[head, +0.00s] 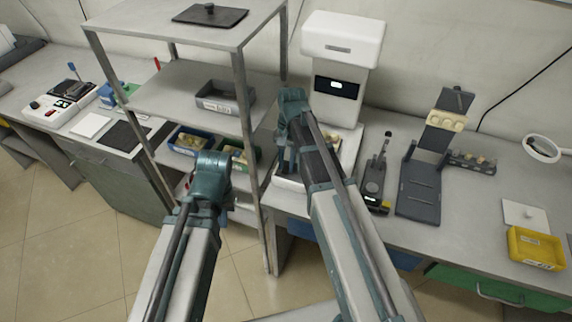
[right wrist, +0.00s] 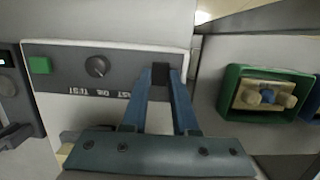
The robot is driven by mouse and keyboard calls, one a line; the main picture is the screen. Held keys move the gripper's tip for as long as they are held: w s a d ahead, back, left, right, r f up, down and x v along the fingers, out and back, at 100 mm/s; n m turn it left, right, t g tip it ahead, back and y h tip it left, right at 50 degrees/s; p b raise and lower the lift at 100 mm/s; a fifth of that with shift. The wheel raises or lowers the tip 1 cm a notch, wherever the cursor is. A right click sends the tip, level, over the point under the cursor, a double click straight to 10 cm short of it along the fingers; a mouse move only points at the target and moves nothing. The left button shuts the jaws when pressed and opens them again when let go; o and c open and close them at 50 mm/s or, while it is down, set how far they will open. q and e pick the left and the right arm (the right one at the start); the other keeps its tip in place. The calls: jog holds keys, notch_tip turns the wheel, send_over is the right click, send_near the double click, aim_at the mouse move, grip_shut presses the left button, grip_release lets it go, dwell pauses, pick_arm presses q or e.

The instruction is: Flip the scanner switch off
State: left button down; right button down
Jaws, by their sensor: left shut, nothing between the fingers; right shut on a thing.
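The scanner (head: 341,40) is a tall white machine with a dark display, standing on the bench against the wall. In the right wrist view its dark front panel (right wrist: 125,62) shows a green button (right wrist: 40,65), a round knob (right wrist: 97,66) and upside-down lettering. My right gripper (right wrist: 161,78) is shut on the small dark switch (right wrist: 160,70) at the panel's end; the fingers hide part of it, so I cannot tell its position. In the head view my right gripper (head: 284,160) is at the scanner's base, largely hidden by its arm. My left gripper (head: 212,178) is shut and empty before the rack.
A grey metal rack (head: 190,88) stands left of the scanner, its post close to my right gripper. A green bin (right wrist: 232,105) sits beside the panel. A black device (head: 374,180) and a dark stand (head: 420,190) are to the right. A yellow bin (head: 536,248) is at far right.

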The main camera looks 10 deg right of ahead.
jog(key=c, duration=0.7)
grip_release()
jog(key=shift+r, duration=0.1)
jog(key=r+p, duration=0.4)
jog(key=w+d+r+p, duration=0.1)
jog(key=r+p, duration=0.4)
jog(key=w+r+p, duration=0.1)
jog(key=r+p, duration=0.3)
jog(key=shift+w+d+r+p, duration=0.1)
jog(key=shift+d+r+p, duration=0.1)
jog(key=shift+d+p, duration=0.1)
